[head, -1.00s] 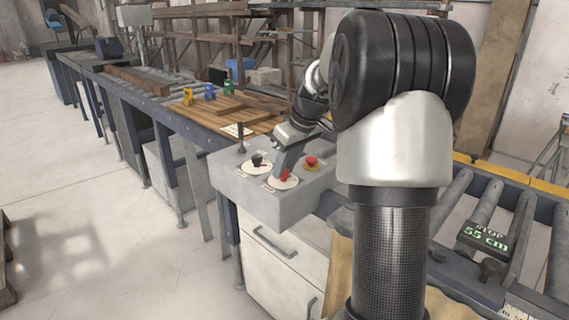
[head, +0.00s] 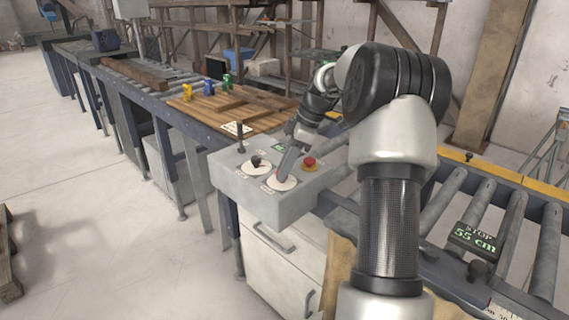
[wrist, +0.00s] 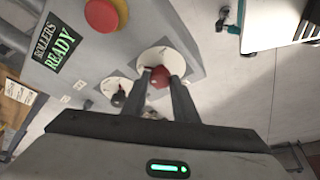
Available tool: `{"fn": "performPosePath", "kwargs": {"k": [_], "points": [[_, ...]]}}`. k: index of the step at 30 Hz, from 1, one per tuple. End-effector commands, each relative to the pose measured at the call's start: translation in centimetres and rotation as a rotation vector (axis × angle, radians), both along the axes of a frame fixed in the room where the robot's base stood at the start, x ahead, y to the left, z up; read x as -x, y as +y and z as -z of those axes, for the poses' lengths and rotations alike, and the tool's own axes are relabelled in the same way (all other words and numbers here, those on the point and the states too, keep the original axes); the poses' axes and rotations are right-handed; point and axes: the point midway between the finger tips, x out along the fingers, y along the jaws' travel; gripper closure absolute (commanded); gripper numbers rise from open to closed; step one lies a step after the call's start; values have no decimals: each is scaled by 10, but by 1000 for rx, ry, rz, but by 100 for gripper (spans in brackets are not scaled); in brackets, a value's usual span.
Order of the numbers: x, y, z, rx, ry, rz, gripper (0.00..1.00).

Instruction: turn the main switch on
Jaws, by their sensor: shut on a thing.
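The red switch knob (wrist: 160,77) sits on a round white plate (wrist: 171,58) on the grey control box. My gripper (wrist: 158,82) has one finger on each side of the knob and is shut on it. In the head view my gripper (head: 281,176) comes down onto the same white plate (head: 292,184) at the box's front, and its fingers hide most of the knob. I cannot read the plate's markings.
A black knob (head: 257,161) on its own white plate, an upright black lever (head: 241,138) and a red mushroom button (head: 310,162) on yellow stand close by. A small panel (wrist: 57,42) reads "ROLLERS READY". Roller conveyors extend on both sides.

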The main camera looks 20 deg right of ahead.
Motion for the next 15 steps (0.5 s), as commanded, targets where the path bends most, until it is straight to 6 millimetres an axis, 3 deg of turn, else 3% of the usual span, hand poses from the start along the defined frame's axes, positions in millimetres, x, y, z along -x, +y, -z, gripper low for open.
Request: {"fn": "performPosePath", "kwargs": {"k": [15], "points": [[-1, -1, 0, 3, -1, -50, 96]]}}
